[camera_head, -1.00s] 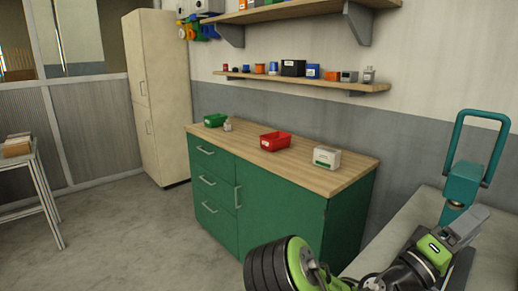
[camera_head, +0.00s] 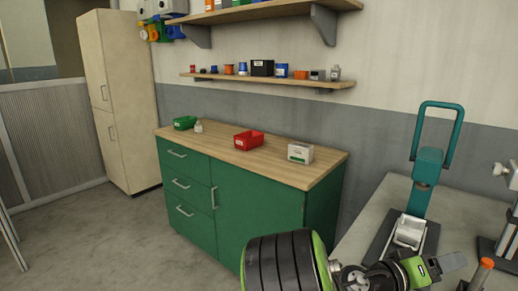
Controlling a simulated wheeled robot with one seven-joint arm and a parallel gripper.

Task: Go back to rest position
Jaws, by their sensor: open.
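My gripper (camera_head: 450,262) shows at the lower right, at the end of my green and black arm. It is seen from the side and above, in front of the grey bench (camera_head: 375,218). Its jaws are open and nothing shows in them. The gap between the fingers is hard to make out at this angle.
A green cabinet (camera_head: 255,188) with a wooden top carries a green bin (camera_head: 185,123), a red bin (camera_head: 248,141) and a white box (camera_head: 300,152). Wall shelves hang above. An orange-topped item (camera_head: 486,264) is right of my gripper. Floor at left is clear.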

